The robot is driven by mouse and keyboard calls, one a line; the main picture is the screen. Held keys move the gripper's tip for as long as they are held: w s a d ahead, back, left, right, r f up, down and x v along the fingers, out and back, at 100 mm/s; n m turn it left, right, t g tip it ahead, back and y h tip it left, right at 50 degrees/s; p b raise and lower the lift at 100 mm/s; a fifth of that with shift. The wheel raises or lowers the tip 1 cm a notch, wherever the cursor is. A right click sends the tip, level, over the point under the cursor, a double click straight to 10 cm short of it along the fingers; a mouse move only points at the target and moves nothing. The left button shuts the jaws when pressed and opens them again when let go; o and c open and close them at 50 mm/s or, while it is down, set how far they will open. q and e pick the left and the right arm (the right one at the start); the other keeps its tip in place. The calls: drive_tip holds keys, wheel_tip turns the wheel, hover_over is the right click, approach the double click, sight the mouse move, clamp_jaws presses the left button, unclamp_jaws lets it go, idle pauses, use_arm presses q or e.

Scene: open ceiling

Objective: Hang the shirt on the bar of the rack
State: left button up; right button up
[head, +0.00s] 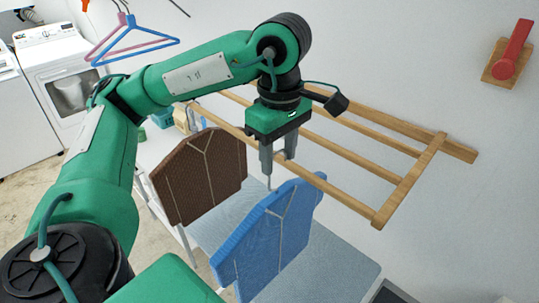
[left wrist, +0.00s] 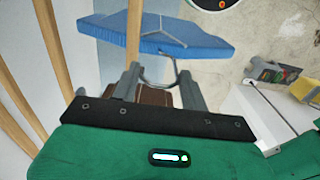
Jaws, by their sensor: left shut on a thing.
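The blue shirt (head: 265,240) hangs tilted below my left gripper (head: 278,166), beside the front bar of the wooden rack (head: 340,192). The gripper is shut on the shirt's thin grey hanger hook. In the left wrist view, the hook curves between the fingers (left wrist: 160,74), with the blue shirt (left wrist: 190,40) beyond them. A wooden bar (left wrist: 133,28) crosses in front of the shirt there, just left of the hook. I cannot tell whether the hook is over the bar. My right gripper is not in view.
Pink and blue hangers (head: 140,47) hang at upper left, near a white washing machine (head: 65,75). A red wall hook (head: 513,50) is at upper right.

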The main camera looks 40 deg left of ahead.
sight(292, 163)
use_arm(q)
drive_tip(key=shift+w+d+p, duration=0.15)
drive_tip(key=shift+w+p, duration=0.5)
drive_tip(key=shift+w, duration=1.4)
wheel_tip(292, 163, down, 4)
drive_tip(key=b, duration=0.4)
drive_tip(key=o, duration=1.5)
drive_tip(key=shift+s, duration=0.1)
drive_tip(key=shift+r+b, duration=0.4)
drive_tip(key=shift+r, duration=0.1)
wheel_tip(292, 163, up, 13)
drive_tip(key=shift+f, duration=0.1)
